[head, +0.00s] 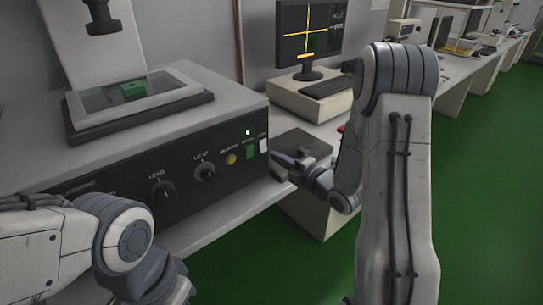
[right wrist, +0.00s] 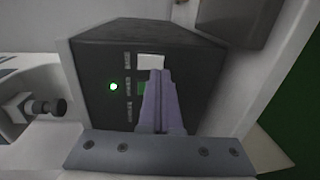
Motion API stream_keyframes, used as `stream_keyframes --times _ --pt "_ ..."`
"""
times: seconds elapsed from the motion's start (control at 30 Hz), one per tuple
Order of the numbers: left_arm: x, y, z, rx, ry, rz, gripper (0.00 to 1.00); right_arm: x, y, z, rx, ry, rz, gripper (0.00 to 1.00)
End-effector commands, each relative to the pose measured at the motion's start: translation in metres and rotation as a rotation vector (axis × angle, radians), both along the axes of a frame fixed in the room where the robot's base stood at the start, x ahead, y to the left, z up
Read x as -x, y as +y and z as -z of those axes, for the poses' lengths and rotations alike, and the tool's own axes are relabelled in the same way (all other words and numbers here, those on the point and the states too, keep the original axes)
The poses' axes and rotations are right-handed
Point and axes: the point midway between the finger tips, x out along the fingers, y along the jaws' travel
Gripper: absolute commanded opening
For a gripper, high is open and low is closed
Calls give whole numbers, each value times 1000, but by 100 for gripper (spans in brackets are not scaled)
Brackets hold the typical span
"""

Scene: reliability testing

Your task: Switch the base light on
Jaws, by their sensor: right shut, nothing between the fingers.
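The machine's dark front panel (head: 196,178) carries two round knobs, a yellow button (head: 231,158), a green button (head: 250,153) and a white switch (head: 264,146). A small green lamp (head: 248,132) glows above the green button. My right gripper (head: 278,158) is at the panel's right end, below the white switch. In the right wrist view its fingers (right wrist: 157,76) are shut and empty, with the tips over the white switch's edge (right wrist: 150,61) and partly covering the green button (right wrist: 141,87). The lamp shows lit there too (right wrist: 113,87). I cannot tell whether the tips touch. My left gripper is out of view.
A dark flat box (head: 303,143) stands on the bench right of the machine, close to my right gripper. A monitor (head: 309,35) and keyboard (head: 328,87) stand behind. A glass-topped stage (head: 135,98) is on the machine. Green floor (head: 480,190) is open at the right.

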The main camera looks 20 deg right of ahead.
Motion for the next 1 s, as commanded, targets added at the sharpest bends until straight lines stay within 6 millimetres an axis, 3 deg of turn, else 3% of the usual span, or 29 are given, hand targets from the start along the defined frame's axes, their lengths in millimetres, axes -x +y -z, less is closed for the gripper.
stream_keyframes --times 0.1,0.3,0.67,0.87,1.0 --pt "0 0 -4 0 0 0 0 -16 7 2 1 1 -3 0" --pt "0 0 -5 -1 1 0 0 -29 11 4 1 1 0 0" --pt "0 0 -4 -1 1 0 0 -30 11 5 1 0 1 0" --pt "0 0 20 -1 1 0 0 -34 12 14 -11 -37 2 0" --pt "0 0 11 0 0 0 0 -35 12 6 -11 -35 2 0"
